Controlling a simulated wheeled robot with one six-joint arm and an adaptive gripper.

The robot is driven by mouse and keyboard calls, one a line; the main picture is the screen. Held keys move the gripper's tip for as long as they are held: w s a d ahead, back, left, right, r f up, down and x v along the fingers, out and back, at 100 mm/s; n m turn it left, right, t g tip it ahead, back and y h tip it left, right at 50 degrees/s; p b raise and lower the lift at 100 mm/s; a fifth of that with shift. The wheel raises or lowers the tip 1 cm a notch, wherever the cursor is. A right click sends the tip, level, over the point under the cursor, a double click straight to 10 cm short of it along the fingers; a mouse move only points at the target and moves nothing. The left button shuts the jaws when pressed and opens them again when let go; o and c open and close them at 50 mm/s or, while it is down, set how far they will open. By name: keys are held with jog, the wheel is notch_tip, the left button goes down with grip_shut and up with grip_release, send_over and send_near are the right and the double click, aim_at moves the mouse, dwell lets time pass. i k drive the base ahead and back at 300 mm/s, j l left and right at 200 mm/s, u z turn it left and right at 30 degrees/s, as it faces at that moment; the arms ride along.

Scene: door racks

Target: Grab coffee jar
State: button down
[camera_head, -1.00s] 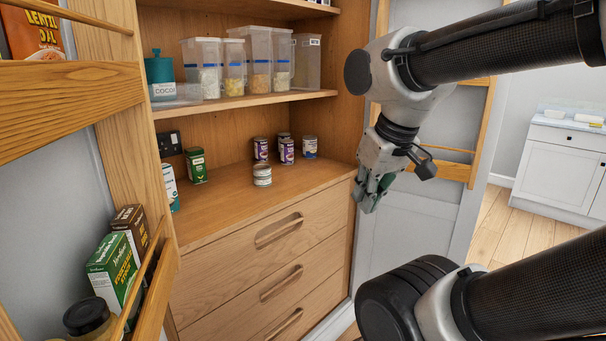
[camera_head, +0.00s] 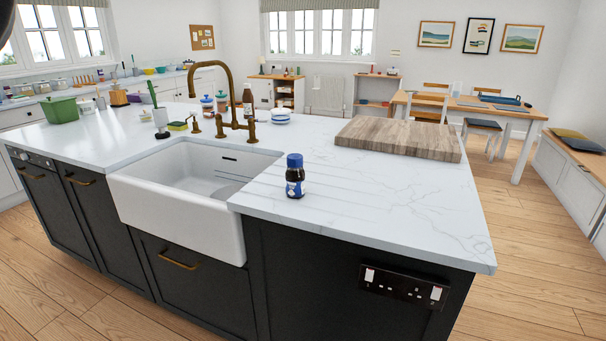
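A small dark jar with a blue lid and a blue label (camera_head: 295,177), which looks like the coffee jar, stands upright on the white marbled worktop of the kitchen island (camera_head: 400,205). It is near the front edge, just right of the white sink. Its label is too small to read. My gripper is not in view. Only a dark piece shows at the top left corner, and I cannot tell what it is.
The white sink (camera_head: 180,205) with a brass tap (camera_head: 236,110) is left of the jar. A wooden chopping board (camera_head: 398,138) lies behind it to the right. Worktop around the jar is clear. Wooden floor (camera_head: 540,240) is open right of the island.

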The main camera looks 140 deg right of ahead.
aim_at(294, 173)
jog(key=z, duration=4.35)
jog(key=k+z, duration=0.5)
jog(key=l+u, duration=0.85)
jog(key=l, duration=0.15)
jog(key=k+l+u, duration=0.15)
jog(key=l+u, duration=0.25)
jog(key=l, duration=0.1)
